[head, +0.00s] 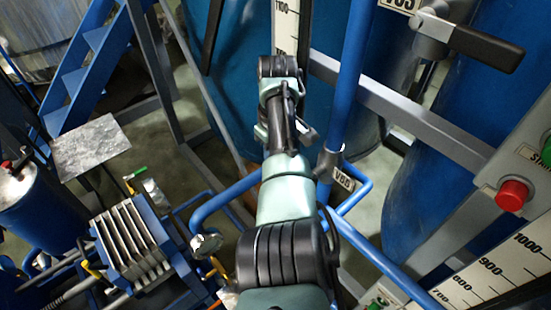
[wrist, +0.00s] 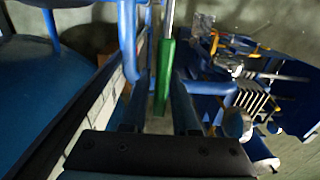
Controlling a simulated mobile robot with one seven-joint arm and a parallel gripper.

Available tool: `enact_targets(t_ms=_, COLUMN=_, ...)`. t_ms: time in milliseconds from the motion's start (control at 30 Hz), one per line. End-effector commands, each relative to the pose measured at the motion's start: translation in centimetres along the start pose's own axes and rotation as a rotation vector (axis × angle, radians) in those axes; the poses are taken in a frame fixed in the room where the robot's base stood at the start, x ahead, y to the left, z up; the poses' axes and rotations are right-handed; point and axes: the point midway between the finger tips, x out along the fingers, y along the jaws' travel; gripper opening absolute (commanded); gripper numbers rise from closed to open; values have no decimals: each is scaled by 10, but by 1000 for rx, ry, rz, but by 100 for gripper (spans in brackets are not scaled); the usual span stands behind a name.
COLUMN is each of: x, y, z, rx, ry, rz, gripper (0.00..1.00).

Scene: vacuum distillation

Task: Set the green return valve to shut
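A long green handle (wrist: 165,75) on a grey metal stem shows in the middle of the wrist view, running nearly straight up the picture. My gripper (wrist: 157,102) is open, one dark finger on each side of the lower part of this handle. I cannot tell whether either finger touches it. In the head view my arm hides the gripper's fingers and probably this handle. A small green handle (head: 138,173) shows at left in the head view; I cannot tell whether it is a different valve.
A plate heat exchanger (head: 133,245) stands at lower left. A blue pipe with a V80 tag (head: 343,180) runs close right of my arm. A black-handled valve (head: 485,48) and a red button (head: 512,195) are at right. Large blue tanks (head: 245,75) stand behind.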

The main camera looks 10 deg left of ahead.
Motion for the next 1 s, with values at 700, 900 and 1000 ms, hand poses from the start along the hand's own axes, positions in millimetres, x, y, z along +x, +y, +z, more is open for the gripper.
enact_targets(t_ms=700, x=-53, y=1, z=-2, rx=-1, ry=8, rz=6, gripper=44)
enact_targets(t_ms=900, x=-96, y=1, z=-1, rx=-1, ry=7, rz=4, gripper=44)
enact_targets(t_ms=1000, x=-117, y=1, z=0, rx=0, ry=4, rz=4, gripper=44)
